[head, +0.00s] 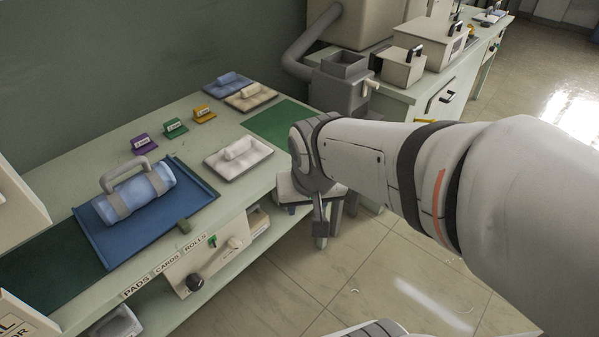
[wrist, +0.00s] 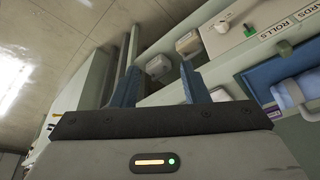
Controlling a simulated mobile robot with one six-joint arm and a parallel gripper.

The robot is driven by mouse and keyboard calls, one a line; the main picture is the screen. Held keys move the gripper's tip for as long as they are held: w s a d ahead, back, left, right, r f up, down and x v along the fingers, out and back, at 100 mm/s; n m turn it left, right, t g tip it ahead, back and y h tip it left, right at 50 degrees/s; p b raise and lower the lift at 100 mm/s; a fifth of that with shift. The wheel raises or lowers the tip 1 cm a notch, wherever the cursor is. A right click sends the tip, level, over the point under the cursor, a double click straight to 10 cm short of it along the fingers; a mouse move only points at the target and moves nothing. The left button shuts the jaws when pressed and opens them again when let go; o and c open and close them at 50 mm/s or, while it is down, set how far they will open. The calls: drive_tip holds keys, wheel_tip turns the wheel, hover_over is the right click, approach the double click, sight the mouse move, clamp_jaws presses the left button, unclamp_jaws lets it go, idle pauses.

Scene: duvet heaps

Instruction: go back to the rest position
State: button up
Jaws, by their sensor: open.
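My gripper shows in the wrist view (wrist: 159,70) with its two blue-grey fingers spread apart and nothing between them. In the head view, my white arm reaches in from the right. Its wrist end hangs beside the front right edge of the pale green bench (head: 235,213), over the floor side. The fingers are mostly hidden there. A light blue roll with grey straps and a handle (head: 140,191) lies on a blue tray (head: 192,207) at the bench's left, well apart from my gripper.
A white pad with a small roll (head: 238,158) lies nearest my wrist, beside a green mat (head: 272,122). Purple, green and yellow tags (head: 203,113) stand behind. A grey machine with a pipe (head: 342,85) stands beyond my wrist. Tiled floor (head: 400,285) is open in front.

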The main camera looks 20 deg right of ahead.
drive_tip(key=shift+n+g, duration=0.7)
drive_tip(key=s, duration=0.2)
drive_tip(key=s+d, duration=0.1)
drive_tip(key=s, duration=0.1)
drive_tip(key=shift+d+r, duration=0.2)
drive_tip(key=r+p, duration=0.2)
drive_tip(key=r, duration=0.1)
drive_tip(key=r+p, duration=0.3)
drive_tip(key=shift+s, duration=0.2)
drive_tip(key=shift+f, duration=0.25)
drive_tip(key=shift+c, duration=0.5)
drive_tip(key=shift+a, duration=0.1)
